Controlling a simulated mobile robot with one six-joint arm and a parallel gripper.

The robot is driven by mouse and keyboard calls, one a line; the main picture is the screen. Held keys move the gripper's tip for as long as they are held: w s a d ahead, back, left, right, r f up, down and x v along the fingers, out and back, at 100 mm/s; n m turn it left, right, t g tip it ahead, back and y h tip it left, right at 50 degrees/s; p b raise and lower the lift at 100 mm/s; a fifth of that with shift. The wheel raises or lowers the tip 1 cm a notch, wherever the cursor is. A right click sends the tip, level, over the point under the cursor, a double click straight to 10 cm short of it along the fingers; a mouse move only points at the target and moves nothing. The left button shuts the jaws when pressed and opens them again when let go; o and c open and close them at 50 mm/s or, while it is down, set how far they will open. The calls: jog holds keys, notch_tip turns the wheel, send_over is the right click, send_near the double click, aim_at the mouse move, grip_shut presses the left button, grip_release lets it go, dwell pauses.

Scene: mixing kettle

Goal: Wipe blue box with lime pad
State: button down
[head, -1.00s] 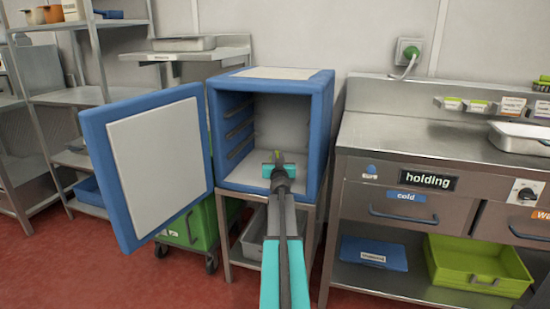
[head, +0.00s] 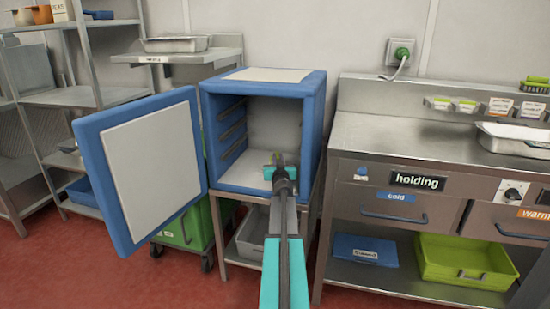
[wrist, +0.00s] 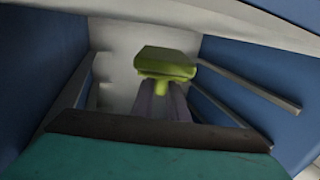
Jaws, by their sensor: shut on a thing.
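The blue box (head: 323,125) stands on a metal stand with its door (head: 150,170) swung open to the left. Its inside is pale, with rails on the side walls. My gripper (head: 278,164) reaches into the lower front of the opening. In the wrist view my gripper (wrist: 160,100) is shut on the lime pad (wrist: 166,62), which is held inside the box between the side rails. In the head view the pad is mostly hidden by the gripper. I cannot tell whether the pad touches a surface.
A metal counter (head: 400,145) with drawers stands close on the right, with a lime tray (head: 465,262) and a blue lid (head: 365,250) on its lower shelf. A green wheeled bin (head: 185,228) is behind the door. Metal shelving (head: 85,98) is at the left. Red floor is open in front.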

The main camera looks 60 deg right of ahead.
jog(key=shift+s+d, duration=0.35)
jog(key=shift+s, duration=0.15)
jog(key=shift+s+a+f, duration=0.1)
jog(key=shift+a+f, duration=0.05)
jog(key=shift+a, duration=0.2)
jog(key=shift+s+a, duration=0.3)
jog(key=shift+a, duration=0.55)
jog(key=shift+w, duration=0.1)
jog(key=shift+w+a, duration=0.1)
jog(key=shift+w, duration=0.05)
jog(key=shift+w+a+b, duration=0.2)
jog(key=shift+w+b, duration=0.4)
jog(key=shift+w+a+b, duration=0.15)
jog(key=shift+w+b, duration=0.4)
jog(key=shift+w+a+r+b, duration=0.25)
jog(key=shift+w+b, duration=0.15)
jog(key=shift+w, duration=0.15)
